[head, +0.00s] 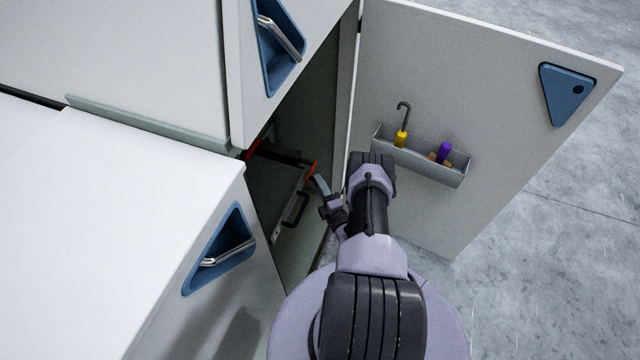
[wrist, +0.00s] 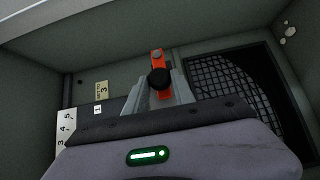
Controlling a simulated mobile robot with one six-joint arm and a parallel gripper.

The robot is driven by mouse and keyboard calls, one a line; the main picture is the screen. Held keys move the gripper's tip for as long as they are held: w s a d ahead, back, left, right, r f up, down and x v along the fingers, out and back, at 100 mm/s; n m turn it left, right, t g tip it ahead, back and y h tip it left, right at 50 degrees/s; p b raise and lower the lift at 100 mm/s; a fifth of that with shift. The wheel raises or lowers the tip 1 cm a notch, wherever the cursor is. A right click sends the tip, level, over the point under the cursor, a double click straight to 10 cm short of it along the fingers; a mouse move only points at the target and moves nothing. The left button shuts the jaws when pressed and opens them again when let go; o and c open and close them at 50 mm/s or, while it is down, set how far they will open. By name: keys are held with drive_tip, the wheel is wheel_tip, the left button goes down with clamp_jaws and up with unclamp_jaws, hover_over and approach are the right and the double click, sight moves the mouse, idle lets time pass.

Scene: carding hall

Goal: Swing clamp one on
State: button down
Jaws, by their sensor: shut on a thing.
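In the wrist view an orange-red clamp lever (wrist: 157,62) with a round black knob (wrist: 160,79) stands upright at the back of the cabinet. My gripper (wrist: 159,92) is shut on the lever around the knob, and its fingers hide the lower part. In the head view my gripper (head: 319,184) reaches into the open cabinet and meets a red lever (head: 312,171). Another red part (head: 252,150) shows deeper in on the left. A small plate marked 1 (wrist: 98,110) sits to the left of the fingers; I cannot tell whether it names this clamp.
The open door (head: 500,110) stands right of my arm and carries a grey tray (head: 420,160) with a hook tool (head: 402,125) and a purple-handled tool (head: 445,151). A black handle (head: 296,209) is inside the cabinet. A mesh opening (wrist: 232,75) lies right of the lever.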

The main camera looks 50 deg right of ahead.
idle(0.3)
drive_tip(key=c, duration=1.1)
unclamp_jaws()
drive_tip(key=shift+w, duration=0.1)
drive_tip(key=shift+o, duration=0.2)
drive_tip(key=p+v, duration=0.3)
drive_tip(key=v, duration=1.4)
drive_tip(key=shift+s+p, duration=0.25)
drive_tip(key=shift+p, duration=0.1)
drive_tip(key=shift+f, duration=0.15)
